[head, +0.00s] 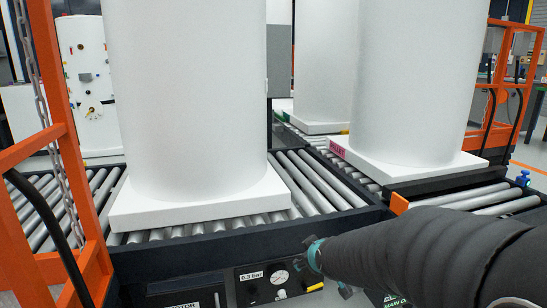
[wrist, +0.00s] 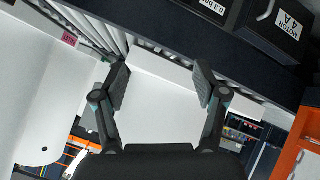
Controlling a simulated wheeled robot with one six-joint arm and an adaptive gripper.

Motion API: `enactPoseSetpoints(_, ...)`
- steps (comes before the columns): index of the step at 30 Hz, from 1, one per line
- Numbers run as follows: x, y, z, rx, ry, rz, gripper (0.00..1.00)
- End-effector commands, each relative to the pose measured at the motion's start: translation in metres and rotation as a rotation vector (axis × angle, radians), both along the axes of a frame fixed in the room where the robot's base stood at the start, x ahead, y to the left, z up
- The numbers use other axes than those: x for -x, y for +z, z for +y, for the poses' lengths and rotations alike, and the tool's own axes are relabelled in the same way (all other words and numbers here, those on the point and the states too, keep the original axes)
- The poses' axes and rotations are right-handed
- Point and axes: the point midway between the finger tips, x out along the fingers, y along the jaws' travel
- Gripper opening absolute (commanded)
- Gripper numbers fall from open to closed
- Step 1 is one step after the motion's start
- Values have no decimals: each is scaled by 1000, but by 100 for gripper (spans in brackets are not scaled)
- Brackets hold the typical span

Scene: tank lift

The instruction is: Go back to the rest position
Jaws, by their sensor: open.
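My gripper (wrist: 160,85) is open and empty in the wrist view, its two dark fingers spread apart with a white surface behind them. In the head view my dark arm comes in from the lower right. Its teal-marked end (head: 314,254) is in front of the conveyor's front panel, right of the pressure gauge (head: 279,277). The fingers are hard to make out there. A large white tank (head: 190,100) stands upright on a white square base (head: 200,205) on the roller conveyor. The arm end appears apart from it.
A second white tank (head: 412,80) stands on the rollers at right, and another (head: 322,60) behind. Orange frames (head: 60,130) flank the conveyor, with a chain at left. The dark conveyor rail (head: 250,238) runs close behind my arm end. A motor box (wrist: 277,25) shows in the wrist view.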

Motion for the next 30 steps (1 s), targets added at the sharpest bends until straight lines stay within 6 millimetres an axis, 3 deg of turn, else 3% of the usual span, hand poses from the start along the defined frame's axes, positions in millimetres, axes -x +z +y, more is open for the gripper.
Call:
enactPoseSetpoints(1,15,17,-6,-25,-28,19,72)
enactPoseSetpoints(9,108,63,-33,-149,-199,168,72)
enactPoseSetpoints(15,183,85,-48,-235,-339,274,72)
enactPoseSetpoints(21,250,93,-58,-301,-469,364,72)
enactPoseSetpoints(25,276,94,-61,-326,-521,399,72)
enactPoseSetpoints(30,287,93,-63,-336,-547,418,72)
